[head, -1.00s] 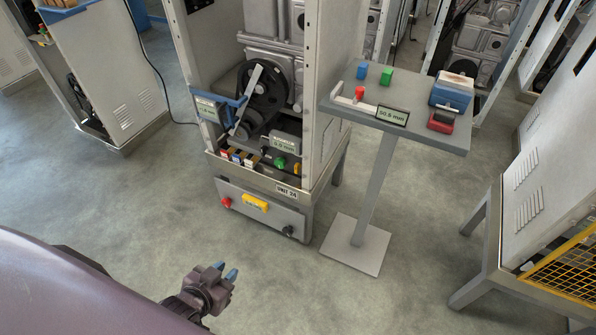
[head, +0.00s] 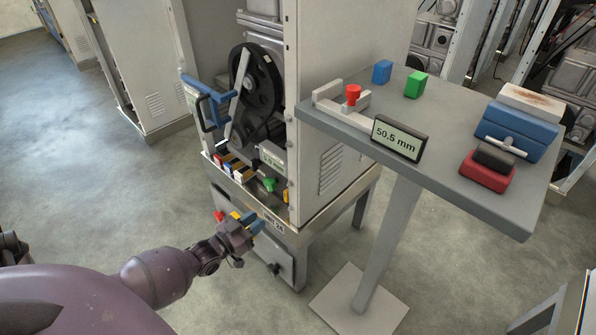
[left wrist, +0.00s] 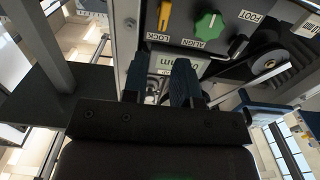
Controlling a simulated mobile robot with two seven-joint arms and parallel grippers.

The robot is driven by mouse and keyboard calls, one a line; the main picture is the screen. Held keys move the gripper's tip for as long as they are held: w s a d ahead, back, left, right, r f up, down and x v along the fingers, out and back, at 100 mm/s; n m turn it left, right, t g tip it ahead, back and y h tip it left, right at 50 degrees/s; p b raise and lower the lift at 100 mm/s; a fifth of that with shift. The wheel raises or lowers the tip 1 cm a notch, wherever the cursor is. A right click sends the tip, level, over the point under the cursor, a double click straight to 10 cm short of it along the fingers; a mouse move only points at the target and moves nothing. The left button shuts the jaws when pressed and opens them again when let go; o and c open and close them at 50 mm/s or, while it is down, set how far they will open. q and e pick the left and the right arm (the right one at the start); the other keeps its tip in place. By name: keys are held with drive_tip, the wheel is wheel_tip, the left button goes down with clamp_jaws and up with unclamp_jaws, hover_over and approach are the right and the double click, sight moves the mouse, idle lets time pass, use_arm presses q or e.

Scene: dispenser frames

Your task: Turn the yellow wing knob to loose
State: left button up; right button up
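The yellow wing knob (left wrist: 165,16) is at the top of the left wrist view, beside a LOCK label on a dark panel. In the head view it shows small at the right end of the machine's low panel (head: 286,197). My left gripper (head: 254,222) is in front of the machine, lower than the knob and apart from it. In the left wrist view its two blue fingers (left wrist: 159,68) are spread with a gap between them and nothing held. The knob lies beyond the fingertips. My right gripper is not in view.
A green knob (left wrist: 209,25) marked ALIGN and a black knob (left wrist: 238,45) sit beside the yellow one. A grey side table (head: 455,190) with a 50.5 mm display (head: 398,138) stands right of the machine. Its post (head: 388,240) stands near the machine's front. Floor at left is clear.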

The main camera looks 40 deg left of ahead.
sight(285, 197)
use_arm(q)
drive_tip(key=w+b, duration=0.1)
drive_tip(key=w, duration=0.4)
drive_tip(key=w+b, duration=0.1)
drive_tip(key=w, duration=0.4)
drive_tip(key=shift+d+f, duration=0.15)
drive_tip(key=shift+w+r, duration=0.2)
drive_tip(key=shift+w, duration=0.6)
clamp_jaws()
